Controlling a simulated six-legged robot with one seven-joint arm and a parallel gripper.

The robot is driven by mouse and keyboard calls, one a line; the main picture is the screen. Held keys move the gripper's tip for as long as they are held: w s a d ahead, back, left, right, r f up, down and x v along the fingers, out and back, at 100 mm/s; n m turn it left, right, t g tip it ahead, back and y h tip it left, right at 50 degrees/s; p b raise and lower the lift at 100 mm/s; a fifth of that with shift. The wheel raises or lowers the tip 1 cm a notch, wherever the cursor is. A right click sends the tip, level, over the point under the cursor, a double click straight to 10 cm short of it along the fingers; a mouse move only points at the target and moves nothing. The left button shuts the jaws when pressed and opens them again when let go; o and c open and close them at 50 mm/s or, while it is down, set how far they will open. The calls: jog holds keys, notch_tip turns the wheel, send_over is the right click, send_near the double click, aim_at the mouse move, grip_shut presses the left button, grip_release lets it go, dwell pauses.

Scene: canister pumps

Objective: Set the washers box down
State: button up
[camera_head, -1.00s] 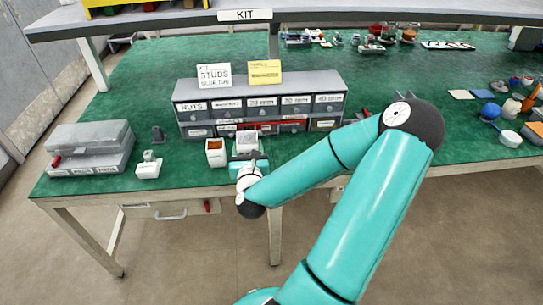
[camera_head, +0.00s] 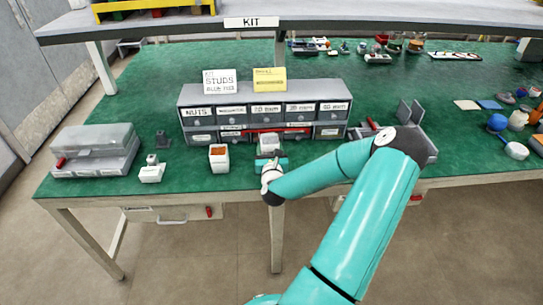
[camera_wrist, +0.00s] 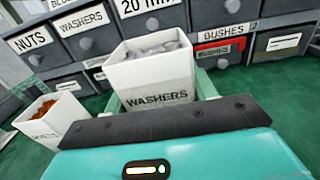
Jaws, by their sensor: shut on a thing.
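The washers box (camera_wrist: 148,88) is a white open-topped box, labelled WASHERS and filled with grey pieces. It is upright between the teal fingers of my gripper (camera_wrist: 163,98), which is shut on it. In the head view the box (camera_head: 268,140) is in front of the drawer cabinet, with my gripper (camera_head: 271,162) on its near side. The box's base is hidden by my gripper, so I cannot tell whether it touches the green bench (camera_head: 95,187).
A white box with orange contents (camera_head: 219,158) stands left of the washers box, with a gap between. The grey drawer cabinet (camera_head: 262,97) stands behind. A small white holder (camera_head: 151,174) and a grey case (camera_head: 93,150) are farther left. An open grey case (camera_head: 411,113) is partly behind my arm.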

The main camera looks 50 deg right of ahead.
jog(key=shift+w+d+f, duration=0.15)
jog(key=shift+d+f, duration=0.3)
jog(key=shift+f, duration=0.05)
jog(key=shift+d+f, duration=0.15)
jog(key=shift+f, duration=0.8)
jog(key=shift+d+f, duration=0.15)
jog(key=shift+f, duration=0.75)
jog(key=shift+f, duration=0.1)
jog(key=o, duration=1.2)
jog(key=shift+c, duration=0.2)
jog(key=shift+a, duration=0.1)
jog(key=v, duration=1.2)
